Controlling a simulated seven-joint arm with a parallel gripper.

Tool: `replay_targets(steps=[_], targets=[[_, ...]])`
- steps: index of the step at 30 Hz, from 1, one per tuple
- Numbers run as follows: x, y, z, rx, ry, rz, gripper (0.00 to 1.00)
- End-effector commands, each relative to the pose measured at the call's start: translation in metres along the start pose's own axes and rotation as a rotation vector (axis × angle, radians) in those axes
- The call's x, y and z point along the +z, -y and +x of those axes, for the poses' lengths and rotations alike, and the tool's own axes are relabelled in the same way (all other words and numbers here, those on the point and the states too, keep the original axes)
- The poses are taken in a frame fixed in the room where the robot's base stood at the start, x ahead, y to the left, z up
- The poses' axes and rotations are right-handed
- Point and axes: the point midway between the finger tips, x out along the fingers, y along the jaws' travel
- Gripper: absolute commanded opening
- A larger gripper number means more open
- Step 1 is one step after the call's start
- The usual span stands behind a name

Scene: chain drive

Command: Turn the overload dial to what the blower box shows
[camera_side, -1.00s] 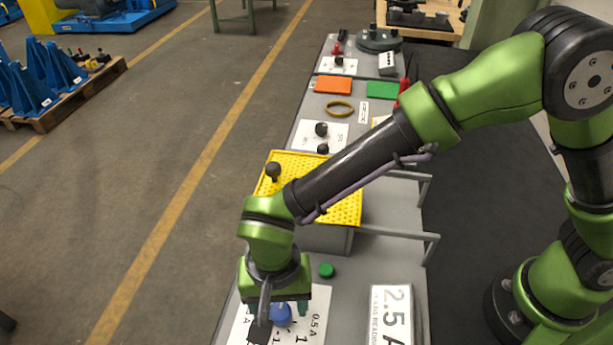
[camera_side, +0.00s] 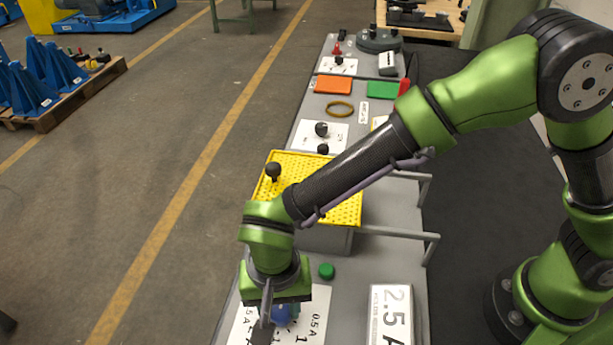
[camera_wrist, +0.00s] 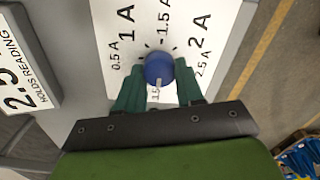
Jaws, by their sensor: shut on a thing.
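The overload dial is a blue round knob (camera_wrist: 158,68) on a white scale plate (camera_wrist: 126,60), marked 0.5 A, 1 A, 1.5 A, 2 A and 2.5 A. My gripper (camera_wrist: 158,84) is shut on the knob, with one green finger on each side. A pale line shows at the knob's gripper-side edge, pointing away from the 1.5 A mark; its exact setting is unclear. In the side view the knob (camera_side: 281,313) is partly hidden by my gripper. The blower box's white sign (camera_side: 391,312) reads 2.5 A with smaller text; it also shows in the wrist view (camera_wrist: 22,70).
A green button (camera_side: 327,270) sits behind the scale plate. A grey box with a yellow perforated top (camera_side: 345,208) and a black knob (camera_side: 273,171) stands under my forearm. Grey rail handles (camera_side: 400,233) stick out to the right. Open floor lies left of the bench.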

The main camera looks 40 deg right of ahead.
Motion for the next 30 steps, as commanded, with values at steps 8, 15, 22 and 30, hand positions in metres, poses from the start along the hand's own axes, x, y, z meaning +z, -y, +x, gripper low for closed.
replay_targets(steps=[8,15,22,30], targets=[[-0.0002,0.0005,-0.0005,0.000,0.000,-0.138,0.07],[-0.0002,0.0011,-0.0006,0.000,0.000,-0.352,0.07],[0.0003,0.0017,-0.0007,0.000,0.000,-0.572,0.07],[0.0007,0.0024,-0.0009,0.000,0.000,-0.828,0.07]])
